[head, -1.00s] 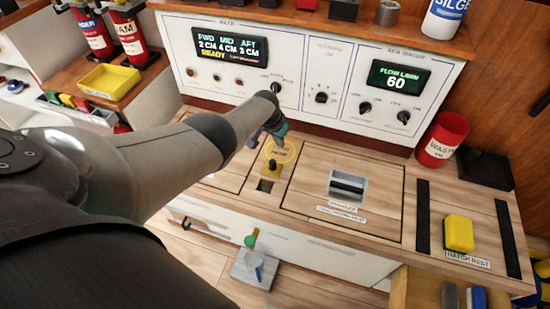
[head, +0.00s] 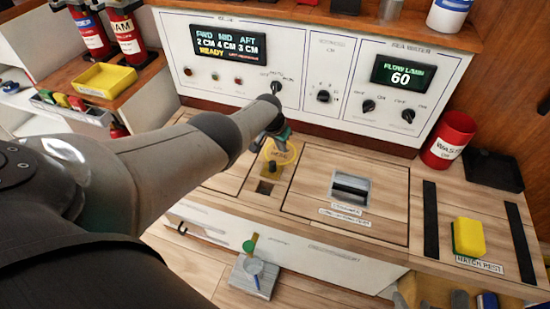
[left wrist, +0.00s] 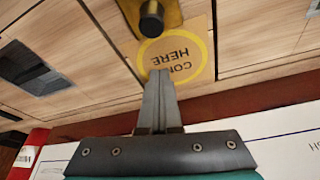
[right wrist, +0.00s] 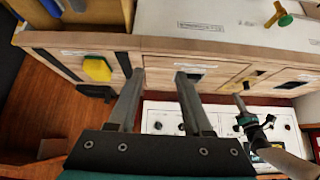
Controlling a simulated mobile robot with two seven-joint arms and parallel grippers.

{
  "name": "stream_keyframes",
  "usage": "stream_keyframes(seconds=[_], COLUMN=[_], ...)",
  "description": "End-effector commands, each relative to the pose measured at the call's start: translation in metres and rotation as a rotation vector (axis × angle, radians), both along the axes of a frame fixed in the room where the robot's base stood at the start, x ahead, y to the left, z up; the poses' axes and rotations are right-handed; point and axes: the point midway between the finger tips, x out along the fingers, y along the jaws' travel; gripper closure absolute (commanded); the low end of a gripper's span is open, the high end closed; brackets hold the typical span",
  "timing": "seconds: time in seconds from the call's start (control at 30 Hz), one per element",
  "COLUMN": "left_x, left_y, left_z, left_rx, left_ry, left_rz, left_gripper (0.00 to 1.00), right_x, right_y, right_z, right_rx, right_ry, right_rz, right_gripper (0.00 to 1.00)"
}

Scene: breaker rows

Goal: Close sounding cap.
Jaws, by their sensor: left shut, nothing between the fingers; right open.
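The brass plate of the sounding cap, with its black knob (head: 271,167), lies on the wooden counter. A dark square opening (head: 265,187) is just in front of the knob. A yellow ring label reading "HERE" (head: 287,153) lies behind it. My left gripper (head: 275,142) hangs over the label. In the left wrist view its fingers (left wrist: 160,76) are shut and empty, with tips at the ring's edge, apart from the knob (left wrist: 151,18). My right gripper (right wrist: 160,72) shows only in its own wrist view, open and empty, with the counter beyond it.
A control panel (head: 310,75) stands behind the counter. A recessed handle (head: 350,188) sits right of the cap. A yellow sponge (head: 468,237), red waste bin (head: 447,140) and black tray (head: 492,170) are at the right.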

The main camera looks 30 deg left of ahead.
Motion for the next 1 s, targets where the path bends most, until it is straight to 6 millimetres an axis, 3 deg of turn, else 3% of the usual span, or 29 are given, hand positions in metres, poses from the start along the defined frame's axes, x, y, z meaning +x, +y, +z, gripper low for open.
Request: stream_keyframes(seconds=[0.6,1.0], left_x=[0.005,-0.006], left_y=[0.0,0.0], left_z=[-0.015,-0.013], left_rx=[0.0,0.0], left_ry=[0.0,0.001], left_rz=[0.0,0.0], left_gripper=[1.0,1.0], right_x=[0.025,0.012], right_y=[0.042,0.015], right_z=[0.001,0.002], right_rx=[0.155,0.049], right_ry=[-0.307,-0.11], right_rz=[0.045,0.018], right_gripper=[0.5,0.5])
